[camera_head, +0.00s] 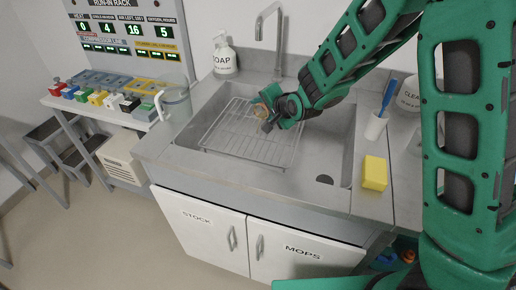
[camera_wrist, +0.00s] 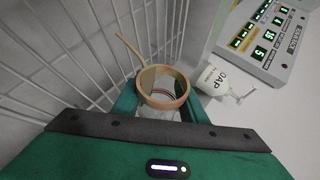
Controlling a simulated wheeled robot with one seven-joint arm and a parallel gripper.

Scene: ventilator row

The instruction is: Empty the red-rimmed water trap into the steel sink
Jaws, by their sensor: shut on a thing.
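My gripper (camera_head: 272,112) is low over the wire rack in the steel sink (camera_head: 318,158). In the wrist view its fingers are shut on a clear cup-shaped trap (camera_wrist: 163,104) with a tan-orange rim and a thin stem or handle sticking out to one side. Reddish rings show inside its clear body. In the head view only a small tan part of the trap (camera_head: 262,108) shows beside the fingers. My gripper hides much of it, so I cannot tell its exact tilt or whether it holds water.
The wire rack (camera_head: 240,140) fills the left of the basin. A faucet (camera_head: 279,40) and soap bottle (camera_head: 225,57) stand behind. A yellow sponge (camera_head: 374,173) and a cup with a blue brush (camera_head: 375,126) are on the right. A clear jug (camera_head: 176,104) stands left.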

